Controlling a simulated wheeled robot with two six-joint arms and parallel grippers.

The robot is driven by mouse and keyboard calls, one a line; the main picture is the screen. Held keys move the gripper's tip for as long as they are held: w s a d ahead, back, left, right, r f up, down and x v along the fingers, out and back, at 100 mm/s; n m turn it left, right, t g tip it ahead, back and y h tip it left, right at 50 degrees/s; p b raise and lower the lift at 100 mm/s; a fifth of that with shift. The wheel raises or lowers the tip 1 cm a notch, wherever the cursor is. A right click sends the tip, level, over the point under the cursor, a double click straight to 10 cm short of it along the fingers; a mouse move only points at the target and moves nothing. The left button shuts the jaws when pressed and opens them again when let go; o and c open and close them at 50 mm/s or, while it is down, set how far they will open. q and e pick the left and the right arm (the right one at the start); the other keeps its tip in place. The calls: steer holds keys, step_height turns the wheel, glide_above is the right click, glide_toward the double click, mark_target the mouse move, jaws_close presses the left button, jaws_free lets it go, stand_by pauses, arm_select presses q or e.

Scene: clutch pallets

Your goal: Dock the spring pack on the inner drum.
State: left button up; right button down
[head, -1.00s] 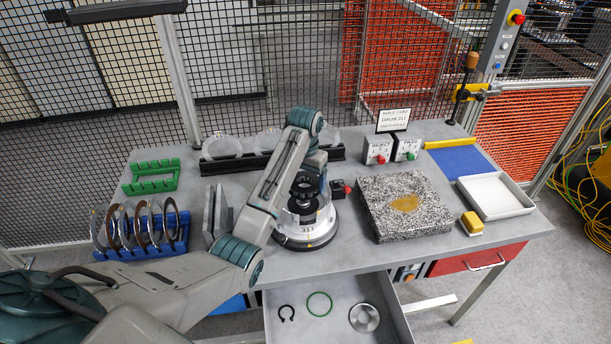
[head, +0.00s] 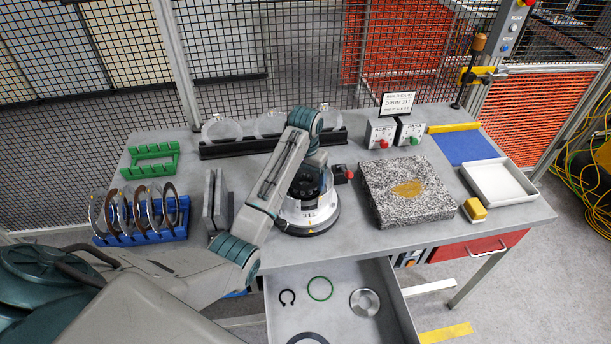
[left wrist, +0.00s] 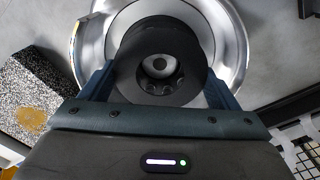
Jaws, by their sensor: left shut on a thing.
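The spring pack, a black round part with holes around a silver centre, shows in the left wrist view (left wrist: 160,68) and in the head view (head: 304,188). My left gripper (left wrist: 160,90) is shut on it, one finger at each side. It is over the middle of the silver drum fixture (head: 307,219), marked 311, which also shows as a bright ring in the left wrist view (left wrist: 233,45). The pack sits low in the fixture. The inner drum is hidden under it, so I cannot tell whether they touch. My right gripper is not in view.
A speckled stone block (head: 408,205) stands right of the fixture, grey upright plates (head: 216,205) to its left. A blue rack (head: 145,237) holds several rings. An open drawer (head: 345,305) with loose rings is below the front edge. A black rail (head: 222,151) stands behind.

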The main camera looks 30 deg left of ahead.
arm_select(q)
steer(key=shift+s+r, duration=0.1)
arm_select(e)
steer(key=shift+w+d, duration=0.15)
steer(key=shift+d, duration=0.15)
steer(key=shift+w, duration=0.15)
arm_select(q)
steer(key=shift+f, duration=0.25)
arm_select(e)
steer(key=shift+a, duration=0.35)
arm_select(q)
steer(key=shift+f, duration=0.4)
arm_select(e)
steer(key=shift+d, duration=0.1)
arm_select(q)
steer(key=o, duration=0.8)
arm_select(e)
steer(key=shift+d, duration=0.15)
